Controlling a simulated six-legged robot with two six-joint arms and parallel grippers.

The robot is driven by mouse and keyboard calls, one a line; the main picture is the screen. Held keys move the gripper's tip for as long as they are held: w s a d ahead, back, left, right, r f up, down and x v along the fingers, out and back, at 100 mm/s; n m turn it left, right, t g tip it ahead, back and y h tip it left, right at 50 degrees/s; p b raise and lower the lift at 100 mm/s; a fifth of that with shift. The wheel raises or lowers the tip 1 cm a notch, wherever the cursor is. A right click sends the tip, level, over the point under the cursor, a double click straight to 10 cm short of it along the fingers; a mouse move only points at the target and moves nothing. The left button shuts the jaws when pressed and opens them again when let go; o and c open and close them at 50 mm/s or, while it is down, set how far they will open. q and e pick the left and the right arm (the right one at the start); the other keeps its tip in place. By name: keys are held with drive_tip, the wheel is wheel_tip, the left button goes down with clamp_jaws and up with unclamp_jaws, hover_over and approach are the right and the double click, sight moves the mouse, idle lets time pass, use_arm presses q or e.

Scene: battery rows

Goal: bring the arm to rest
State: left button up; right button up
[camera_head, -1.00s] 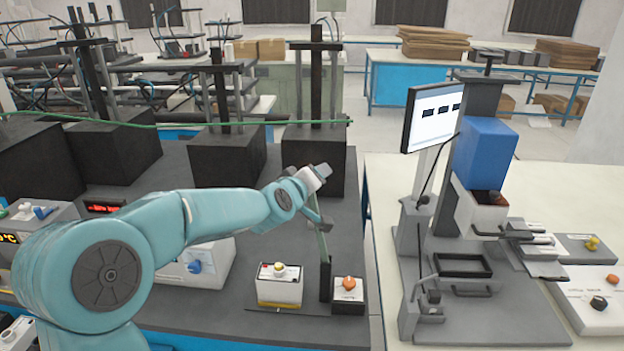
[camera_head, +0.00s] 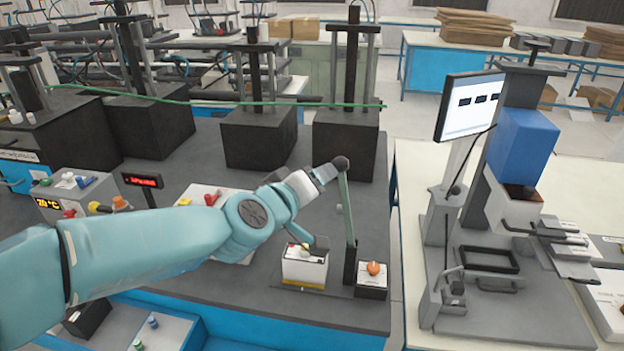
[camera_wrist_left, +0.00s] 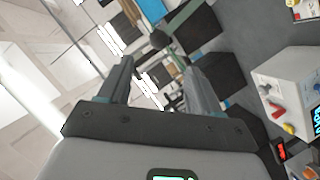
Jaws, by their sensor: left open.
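My left arm (camera_head: 150,245) comes in from the left, stretched over the dark workbench. My left gripper (camera_head: 322,208) is open and empty, just left of an upright green lever (camera_head: 347,215) with a dark round knob. In the left wrist view the two grey fingers of the gripper (camera_wrist_left: 158,68) stand apart, and the lever's knob (camera_wrist_left: 160,40) shows between and beyond their tips. Part of the lever is hidden behind the right finger there. My right arm is not in view.
Below the gripper stands a small white button box (camera_head: 304,271); right of it is an orange-button box (camera_head: 371,282). Black presses (camera_head: 345,140) line the bench's back. A monitor (camera_head: 468,105) and a blue-topped machine (camera_head: 522,145) stand on the right table. A control box (camera_head: 75,200) is left.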

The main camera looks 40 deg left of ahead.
use_arm(q)
drive_tip(key=shift+s, duration=0.2)
drive_tip(key=shift+w, duration=0.1)
drive_tip(key=d+f+m+g+h+b, duration=0.1)
drive_tip(key=d+f+m+g+h, duration=0.2)
drive_tip(key=f, duration=0.9)
drive_tip(key=d+f+g+b, duration=0.15)
drive_tip(key=d+f, duration=0.45)
drive_tip(key=f, duration=0.6)
drive_tip(key=d+f+m+g+h, duration=0.2)
drive_tip(key=d+f+g, duration=0.15)
drive_tip(key=f, duration=0.75)
drive_tip(key=s+d+f+m+g+h, duration=0.1)
drive_tip(key=s+d+f+m+g, duration=0.1)
drive_tip(key=s+d+f, duration=0.4)
drive_tip(key=s+d+f+m+g+h, duration=0.1)
drive_tip(key=s+d+f+m+g, duration=0.2)
drive_tip(key=s+f, duration=0.6)
drive_tip(key=s+d, duration=0.2)
drive_tip(key=shift+d+f+m+g+h, duration=0.3)
drive_tip(key=shift+d+f+g+h, duration=0.05)
drive_tip(key=shift+f+g+h, duration=0.05)
